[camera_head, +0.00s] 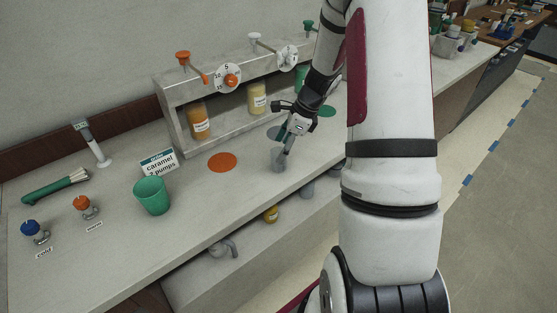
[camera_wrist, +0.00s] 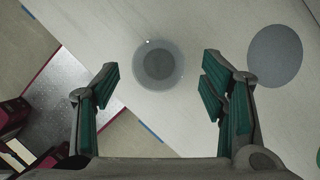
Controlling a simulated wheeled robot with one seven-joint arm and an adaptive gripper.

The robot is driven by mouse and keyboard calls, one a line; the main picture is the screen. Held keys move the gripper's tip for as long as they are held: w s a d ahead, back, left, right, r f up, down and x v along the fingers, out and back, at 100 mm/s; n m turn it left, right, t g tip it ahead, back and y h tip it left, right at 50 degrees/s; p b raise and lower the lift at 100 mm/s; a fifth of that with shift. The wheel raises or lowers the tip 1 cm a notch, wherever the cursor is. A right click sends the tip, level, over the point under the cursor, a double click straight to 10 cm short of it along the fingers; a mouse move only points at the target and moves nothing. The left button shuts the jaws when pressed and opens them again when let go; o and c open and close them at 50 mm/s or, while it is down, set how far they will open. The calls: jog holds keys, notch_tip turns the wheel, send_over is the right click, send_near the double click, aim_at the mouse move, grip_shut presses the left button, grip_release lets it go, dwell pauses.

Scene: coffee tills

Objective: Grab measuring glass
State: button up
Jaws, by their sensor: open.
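The measuring glass (camera_head: 278,160) is a small translucent grey cup standing upright on the counter, near its front edge. In the wrist view the measuring glass (camera_wrist: 158,64) is seen from above as a round grey shape, centred between the fingertips. My gripper (camera_head: 289,141) is at the glass, its teal fingers partly in front of it. In the wrist view my gripper (camera_wrist: 160,76) is open, one finger on each side, with visible gaps to the glass. I cannot tell how far above the counter the fingertips are.
An orange disc (camera_head: 222,162) lies left of the glass, and a grey disc (camera_wrist: 275,56) lies to its right in the wrist view. A dispenser shelf (camera_head: 185,145) stands behind. A green cup (camera_head: 151,196) and a caramel sign (camera_head: 158,162) stand further left on the counter.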

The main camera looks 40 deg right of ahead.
jog(key=shift+s+d+p+x, duration=0.1)
jog(key=shift+s+p+x, duration=0.1)
jog(key=shift+x, duration=1.1)
jog(key=shift+s+d+p+x, duration=0.1)
jog(key=shift+p+x, duration=0.05)
jog(key=shift+x, duration=1.15)
jog(key=shift+f, duration=0.15)
jog(key=c, duration=1.2)
